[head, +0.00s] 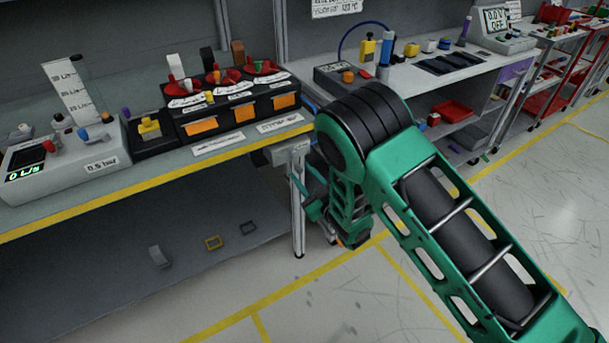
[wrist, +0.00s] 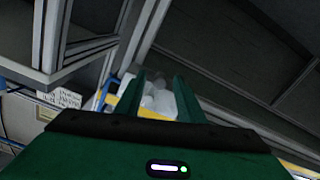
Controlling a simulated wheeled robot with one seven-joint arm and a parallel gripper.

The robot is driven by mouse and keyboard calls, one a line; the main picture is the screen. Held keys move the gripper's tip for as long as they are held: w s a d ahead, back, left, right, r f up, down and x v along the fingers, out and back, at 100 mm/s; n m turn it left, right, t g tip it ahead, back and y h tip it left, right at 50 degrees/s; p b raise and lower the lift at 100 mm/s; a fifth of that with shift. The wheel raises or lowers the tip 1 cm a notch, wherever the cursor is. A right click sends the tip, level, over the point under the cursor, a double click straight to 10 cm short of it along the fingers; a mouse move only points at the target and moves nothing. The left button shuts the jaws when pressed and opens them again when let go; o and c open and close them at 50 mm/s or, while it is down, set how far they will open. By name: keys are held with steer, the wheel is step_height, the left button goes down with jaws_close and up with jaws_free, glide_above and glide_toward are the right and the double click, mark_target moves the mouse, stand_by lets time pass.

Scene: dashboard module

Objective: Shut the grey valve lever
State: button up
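The valve module (head: 238,112) is a black box with orange front panels on the left bench. Several upright levers stand by red discs on its top: a pale grey one (head: 176,66) at left, a dark one (head: 208,58) in the middle and a brown one (head: 238,52) at right. I cannot tell for sure which is the grey valve lever; the pale one looks nearest to grey. My gripper shows in the wrist view (wrist: 160,82), with its two green fingers apart and nothing clearly held. In the head view my arm hangs right of the module, apart from the levers.
A flow meter box (head: 60,160) and a small black unit with a yellow knob (head: 150,128) stand left of the module. The bench's yellow front edge (head: 120,198) lies below them. A second bench (head: 410,78) with tools stands behind my arm. Blurred pale shapes (wrist: 160,100) show beyond my fingers.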

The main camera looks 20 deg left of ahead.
steer(key=shift+w+a, duration=0.2)
jaws_close()
